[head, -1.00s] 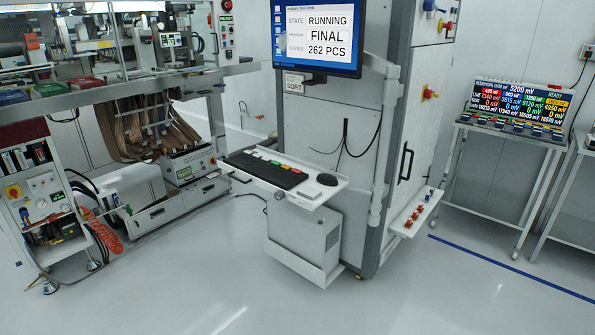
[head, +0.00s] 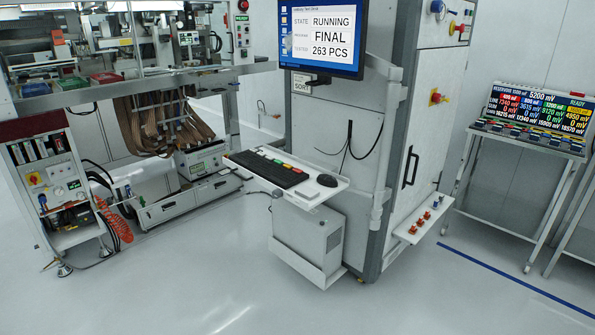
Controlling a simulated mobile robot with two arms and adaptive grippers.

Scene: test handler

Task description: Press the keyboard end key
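The black keyboard (head: 266,171) lies on a white shelf (head: 330,191) that juts from the front of the grey cabinet. Several coloured keys, red, green and yellow, run along its back edge. The end key cannot be told apart at this size. A black mouse (head: 327,180) sits to the right of the keyboard. Above it a monitor (head: 322,36) shows RUNNING, FINAL and 263 PCS. Neither of my grippers is in the head view.
A handler bench (head: 130,95) with hanging brown cables stands on the left, with a wheeled equipment cart (head: 52,185) in front. A voltage display (head: 540,110) stands on a table at right. A small shelf with red parts (head: 424,218) juts low from the cabinet. The foreground floor is clear.

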